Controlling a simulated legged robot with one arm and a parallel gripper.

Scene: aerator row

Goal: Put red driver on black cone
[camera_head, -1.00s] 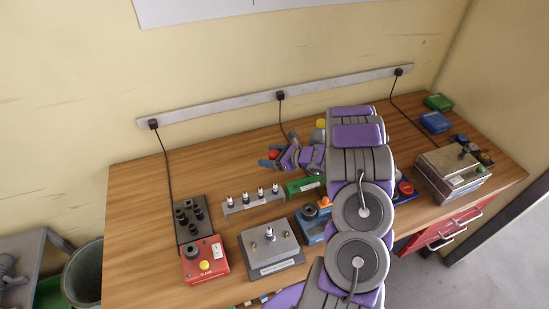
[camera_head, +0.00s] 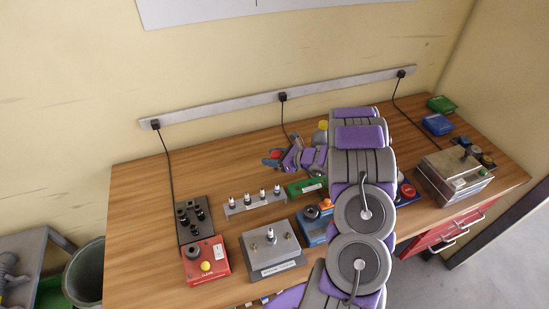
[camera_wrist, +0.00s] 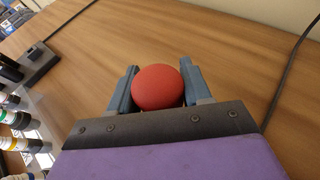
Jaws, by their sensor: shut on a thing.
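My gripper (camera_wrist: 158,90) is shut on a red round-topped thing, which I take to be the red driver (camera_wrist: 157,87); only its rounded red top shows between the two blue-grey fingers. In the head view my gripper (camera_head: 270,158) is above the back middle of the wooden bench, and the red driver (camera_head: 276,154) shows small between its fingers. I cannot make out a black cone for certain in either view.
A rack with several small white-and-black bottles (camera_head: 253,200) stands left of my arm. A red box with a yellow button (camera_head: 206,262), a grey plate fixture (camera_head: 272,248) and a green box (camera_head: 306,187) are nearby. A black cable (camera_wrist: 290,65) crosses behind. The left back bench is clear.

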